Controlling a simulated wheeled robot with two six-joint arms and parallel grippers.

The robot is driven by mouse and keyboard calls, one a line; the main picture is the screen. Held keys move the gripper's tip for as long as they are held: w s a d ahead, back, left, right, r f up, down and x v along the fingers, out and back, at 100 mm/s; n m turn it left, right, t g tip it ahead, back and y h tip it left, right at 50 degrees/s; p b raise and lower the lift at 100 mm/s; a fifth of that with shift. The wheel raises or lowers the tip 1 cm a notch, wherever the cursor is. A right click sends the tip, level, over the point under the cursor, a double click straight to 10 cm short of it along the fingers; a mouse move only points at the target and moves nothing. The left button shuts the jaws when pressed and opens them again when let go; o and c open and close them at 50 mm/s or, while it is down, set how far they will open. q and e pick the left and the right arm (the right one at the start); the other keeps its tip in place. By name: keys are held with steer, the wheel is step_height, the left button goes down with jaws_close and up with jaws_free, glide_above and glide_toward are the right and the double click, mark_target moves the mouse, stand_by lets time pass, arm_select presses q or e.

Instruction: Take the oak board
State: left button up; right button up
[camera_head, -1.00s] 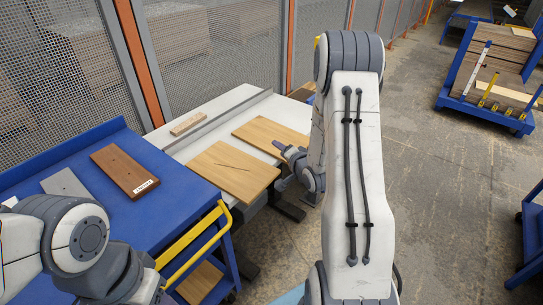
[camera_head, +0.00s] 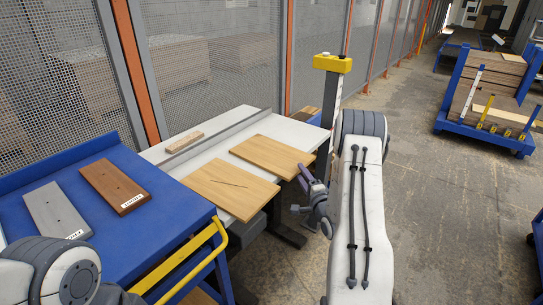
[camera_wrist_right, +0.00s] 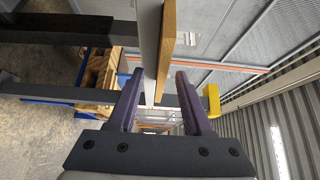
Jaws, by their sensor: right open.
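Two light oak-coloured boards lie flat on the white table. The nearer board (camera_head: 230,187) has a dark crack-like line across it; the farther board (camera_head: 272,157) looks plain, and its right corner reaches the table's edge. My right gripper (camera_head: 299,189) is open and empty, just off the table's right edge beside the boards. In the right wrist view, its two purple fingers (camera_wrist_right: 160,78) point toward a board's edge (camera_wrist_right: 168,45) and the pale table edge beside it, with a gap to both. My left arm shows at the bottom left; its gripper is outside the picture.
A blue bench on the left holds a labelled dark brown board (camera_head: 115,186) and a grey board (camera_head: 57,211). A small wood block (camera_head: 184,142) lies behind the rail on the white table (camera_head: 215,130). A yellow-topped post (camera_head: 332,64) stands behind.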

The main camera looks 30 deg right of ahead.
steer(key=x, duration=0.3)
steer(key=shift+w+a+r, duration=0.1)
steer(key=shift+w+r, duration=0.05)
steer(key=shift+w, duration=0.1)
steer(key=shift+c, duration=0.3)
jaws_close()
stand_by(0.9)
